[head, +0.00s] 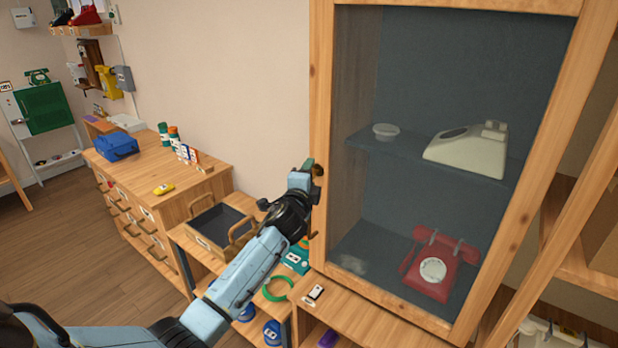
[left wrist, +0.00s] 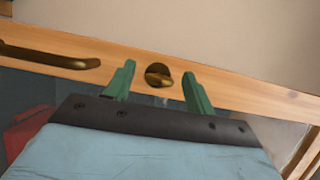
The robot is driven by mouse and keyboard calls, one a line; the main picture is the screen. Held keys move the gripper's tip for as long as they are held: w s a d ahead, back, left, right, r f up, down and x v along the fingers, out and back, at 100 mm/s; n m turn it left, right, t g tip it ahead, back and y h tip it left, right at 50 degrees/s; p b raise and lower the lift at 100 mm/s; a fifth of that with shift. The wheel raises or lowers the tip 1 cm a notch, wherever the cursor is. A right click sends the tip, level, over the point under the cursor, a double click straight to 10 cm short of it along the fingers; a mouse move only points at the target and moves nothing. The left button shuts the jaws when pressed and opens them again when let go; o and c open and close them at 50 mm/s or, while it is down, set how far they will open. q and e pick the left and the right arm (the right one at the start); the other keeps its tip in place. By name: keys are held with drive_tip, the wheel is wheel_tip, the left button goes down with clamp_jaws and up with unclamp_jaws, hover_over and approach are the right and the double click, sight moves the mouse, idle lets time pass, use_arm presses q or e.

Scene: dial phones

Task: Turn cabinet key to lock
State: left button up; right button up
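The cabinet (head: 320,120) has a wooden frame and a glass door, which looks closed. A round brass key or knob (left wrist: 158,75) sits on the door's wooden frame in the left wrist view; in the head view it shows as a small dark brass piece (head: 319,170) at the left edge of the door. My left gripper (left wrist: 158,78) has green fingers spread on either side of the key, with a gap to each. In the head view the left gripper (head: 308,168) is right at the key. My right gripper is not in view.
A dark brass handle (left wrist: 50,55) lies along the same frame. A red phone (head: 432,265) and a cream phone (head: 470,150) stand behind the glass. A drawer unit (head: 165,215) and a dark tray (head: 215,228) are to the left.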

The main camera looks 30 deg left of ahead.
use_arm(q)
drive_tip(key=b+v, duration=0.1)
drive_tip(key=v, duration=1.2)
drive_tip(key=shift+s, duration=0.2)
drive_tip(key=shift+d, duration=0.1)
wheel_tip(320, 180, down, 23)
drive_tip(key=s+d+n+g+h+b, duration=0.1)
drive_tip(key=s+n+g+h+b, duration=0.1)
drive_tip(key=g+b, duration=0.2)
drive_tip(key=s+d+f+n+g+h+b, duration=0.15)
drive_tip(key=s+f, duration=0.35)
drive_tip(key=f, duration=0.6)
drive_tip(key=s+d+f+n+g+b, duration=0.1)
drive_tip(key=s+f+g+b, duration=0.3)
drive_tip(key=f, duration=0.8)
drive_tip(key=s+d+f+n+g+b, duration=0.1)
drive_tip(key=s+d+f+n+g, duration=0.1)
drive_tip(key=s+f, duration=0.6)
drive_tip(key=s+d+f+n+g+h+b, duration=0.1)
drive_tip(key=s+d+f+n+g+b, duration=0.1)
drive_tip(key=s+f, duration=0.7)
drive_tip(key=s+d+f+n+g+h+b, duration=0.1)
drive_tip(key=s+f, duration=0.7)
drive_tip(key=s, duration=1.1)
drive_tip(key=shift+s+d+f+n+g, duration=0.4)
drive_tip(key=shift+d+n+g, duration=0.35)
drive_tip(key=shift+n, duration=0.4)
drive_tip(key=shift+a, duration=0.1)
